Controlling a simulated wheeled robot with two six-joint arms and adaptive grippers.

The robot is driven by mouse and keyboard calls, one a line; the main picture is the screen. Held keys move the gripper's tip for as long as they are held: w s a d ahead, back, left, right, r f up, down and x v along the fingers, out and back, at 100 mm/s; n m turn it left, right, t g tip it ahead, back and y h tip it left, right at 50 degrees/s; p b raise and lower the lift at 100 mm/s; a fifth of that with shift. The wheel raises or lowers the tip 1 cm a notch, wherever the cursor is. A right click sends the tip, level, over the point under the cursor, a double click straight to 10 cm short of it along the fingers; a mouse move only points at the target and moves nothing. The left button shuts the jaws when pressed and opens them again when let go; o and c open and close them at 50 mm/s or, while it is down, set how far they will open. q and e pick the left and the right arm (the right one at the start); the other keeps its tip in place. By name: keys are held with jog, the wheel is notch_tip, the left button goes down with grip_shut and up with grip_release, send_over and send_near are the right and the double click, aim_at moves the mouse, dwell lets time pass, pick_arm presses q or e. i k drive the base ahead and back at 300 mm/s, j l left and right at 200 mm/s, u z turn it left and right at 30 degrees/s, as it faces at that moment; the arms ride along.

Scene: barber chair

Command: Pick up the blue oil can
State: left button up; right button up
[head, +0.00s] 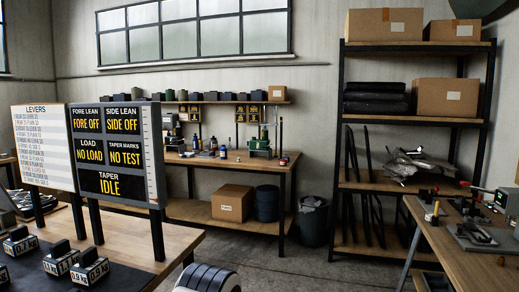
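A small blue container (223,152) stands upright on the wooden workbench (190,161) against the back wall. It may be the blue oil can, but it is too small to tell for sure. No spout can be made out on it. Neither of my grippers shows in the head view.
A sign board (118,150) and a lever list (43,147) stand on the near left table, beside labelled weights (90,266). A tall shelf (340,150) with boxes stands at the back right. Another bench (450,250) is at the right. Grey floor (290,260) lies between.

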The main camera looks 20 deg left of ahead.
aim_at(224, 154)
jog(key=i+j+u, duration=0.2)
jog(key=i, duration=0.5)
jog(key=i+j+u, duration=0.1)
jog(key=i+u, duration=0.15)
jog(key=i, duration=0.95)
jog(key=i+l+u, duration=0.1)
jog(key=i, duration=0.45)
jog(key=i+l, duration=0.15)
jog(key=i, duration=0.4)
jog(key=i+l+u, duration=0.1)
jog(key=i, duration=0.45)
jog(key=i+l, duration=0.2)
jog(key=i, duration=0.35)
